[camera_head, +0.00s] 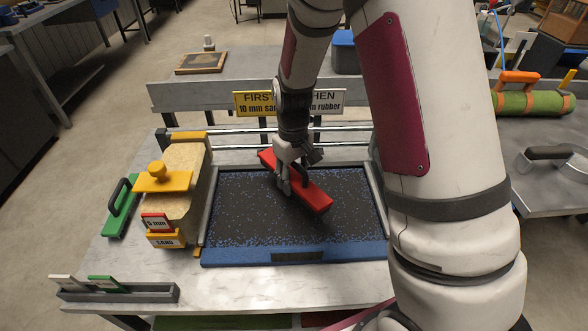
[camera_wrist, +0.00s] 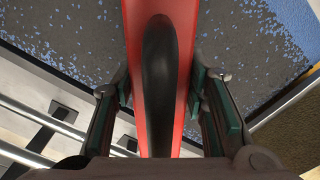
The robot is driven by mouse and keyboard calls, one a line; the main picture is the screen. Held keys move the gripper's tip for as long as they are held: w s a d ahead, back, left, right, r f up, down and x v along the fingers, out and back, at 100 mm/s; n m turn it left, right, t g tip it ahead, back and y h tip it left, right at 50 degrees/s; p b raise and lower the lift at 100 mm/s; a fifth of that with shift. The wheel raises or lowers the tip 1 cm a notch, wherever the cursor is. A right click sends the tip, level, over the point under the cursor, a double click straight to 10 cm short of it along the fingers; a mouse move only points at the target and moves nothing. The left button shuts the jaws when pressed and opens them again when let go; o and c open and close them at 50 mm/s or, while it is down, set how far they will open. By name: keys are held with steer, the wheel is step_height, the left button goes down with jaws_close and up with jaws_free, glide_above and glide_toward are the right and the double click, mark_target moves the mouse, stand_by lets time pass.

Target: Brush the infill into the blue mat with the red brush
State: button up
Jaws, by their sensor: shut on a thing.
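The red brush (camera_head: 315,197) lies slantwise over the upper middle of the mat, with its black handle showing in the wrist view (camera_wrist: 160,60). My gripper (camera_head: 287,183) is shut on the brush, its fingers on either side of the handle. The blue mat (camera_head: 225,243) lies in a frame on the table. Dark infill (camera_head: 250,208) covers much of it, with blue specks showing through, densest along the edges. In the wrist view the dark infill (camera_wrist: 255,75) shows beside the brush. The bristles are hidden, so I cannot tell whether they touch the mat.
A tag rack (camera_head: 115,291) is at the front left. A sign (camera_head: 257,102) and metal rails (camera_head: 230,143) are behind.

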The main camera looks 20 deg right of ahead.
steer(key=n, duration=0.3)
steer(key=s+r+n+p, duration=0.1)
steer(key=n, duration=0.3)
steer(key=r+n+p, duration=0.1)
steer(key=shift+d+r+n, duration=0.1)
steer(key=shift+r+n, duration=0.05)
steer(key=shift+n, duration=0.25)
steer(key=shift+w+r+n+p, duration=0.2)
steer(key=shift+r+n+p, duration=0.15)
steer(key=shift+n, duration=0.55)
steer(key=shift+f+b, duration=2.35)
steer(key=shift+f, duration=1.2)
